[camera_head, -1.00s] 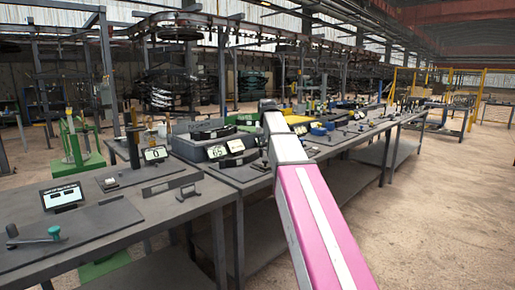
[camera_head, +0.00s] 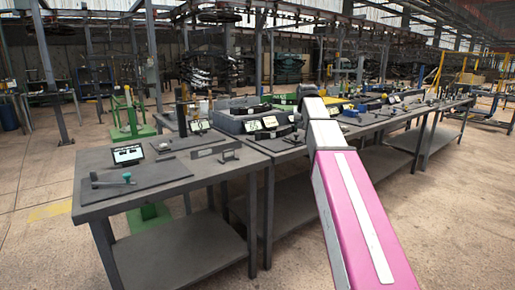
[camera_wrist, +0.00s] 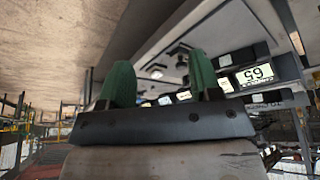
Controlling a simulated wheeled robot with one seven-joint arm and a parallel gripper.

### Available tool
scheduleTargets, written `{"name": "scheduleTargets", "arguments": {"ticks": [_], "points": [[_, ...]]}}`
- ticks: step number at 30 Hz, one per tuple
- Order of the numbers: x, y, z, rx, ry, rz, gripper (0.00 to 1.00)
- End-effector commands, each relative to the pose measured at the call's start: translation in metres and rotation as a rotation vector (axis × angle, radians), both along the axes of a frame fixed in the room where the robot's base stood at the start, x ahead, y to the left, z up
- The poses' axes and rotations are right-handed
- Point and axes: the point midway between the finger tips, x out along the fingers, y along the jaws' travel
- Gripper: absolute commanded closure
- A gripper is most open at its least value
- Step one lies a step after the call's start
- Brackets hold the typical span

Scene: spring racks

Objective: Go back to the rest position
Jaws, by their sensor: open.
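My gripper (camera_wrist: 160,85) shows in the wrist view, with two green fingers standing well apart and nothing between them. The wrist view is turned over, with the floor at the upper left. The workbench and a lit display reading 65 (camera_wrist: 254,75) lie beyond the fingers to the right. In the head view my pink and silver arm stretches forward over the bench edge. It hides the gripper there.
A dark metal workbench (camera_head: 85,213) runs from the left front to the right back. It bears a tablet-like display (camera_head: 127,154), a grey crate (camera_head: 232,127) and several small fixtures. A green stand (camera_head: 131,112) is behind it. Open concrete floor lies left and right.

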Motion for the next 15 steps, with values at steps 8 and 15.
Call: {"name": "scheduleTargets", "arguments": {"ticks": [8,15], "points": [[-0.011,0.001,-0.037,0.001,0.024,0.01,0.42],[-0.028,0.003,-0.087,0.002,0.059,0.026,0.42]]}}
